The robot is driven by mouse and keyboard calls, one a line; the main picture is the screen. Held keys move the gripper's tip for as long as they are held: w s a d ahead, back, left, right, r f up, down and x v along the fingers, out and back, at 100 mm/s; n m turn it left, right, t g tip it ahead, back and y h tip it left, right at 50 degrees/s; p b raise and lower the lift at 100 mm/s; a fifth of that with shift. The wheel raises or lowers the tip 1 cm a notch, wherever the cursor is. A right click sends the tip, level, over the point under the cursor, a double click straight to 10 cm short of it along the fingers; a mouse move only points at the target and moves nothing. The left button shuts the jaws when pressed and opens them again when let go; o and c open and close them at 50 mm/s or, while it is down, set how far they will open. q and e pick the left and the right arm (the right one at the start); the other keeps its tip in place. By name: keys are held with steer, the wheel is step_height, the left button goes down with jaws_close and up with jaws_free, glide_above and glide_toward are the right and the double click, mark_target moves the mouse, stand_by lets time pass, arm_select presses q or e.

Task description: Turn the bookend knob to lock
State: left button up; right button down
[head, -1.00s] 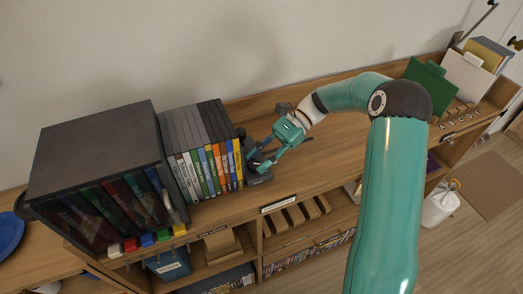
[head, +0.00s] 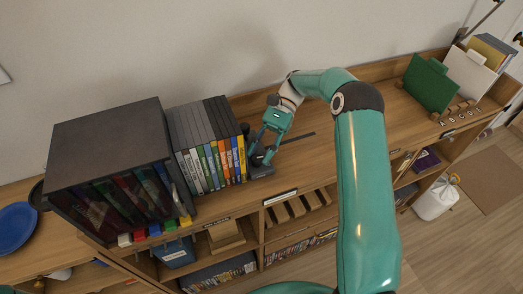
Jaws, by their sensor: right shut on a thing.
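A dark bookend (head: 262,171) stands at the right end of a row of upright DVD cases (head: 210,150) on the shelf top. My right gripper (head: 264,152) reaches down to the bookend from above and is shut on its knob, which is mostly hidden by the fingers. I cannot tell how far the knob is turned. The DVD cases stand upright against the bookend. My left gripper is not in view.
A dark cabinet (head: 105,130) stands left of the DVDs, with small coloured blocks (head: 155,231) at its front. The shelf top (head: 360,120) right of the bookend is mostly clear. Green and white folders (head: 430,84) stand at the far right.

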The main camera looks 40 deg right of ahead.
steer(key=shift+r, duration=0.1)
steer(key=c, duration=0.8)
jaws_free()
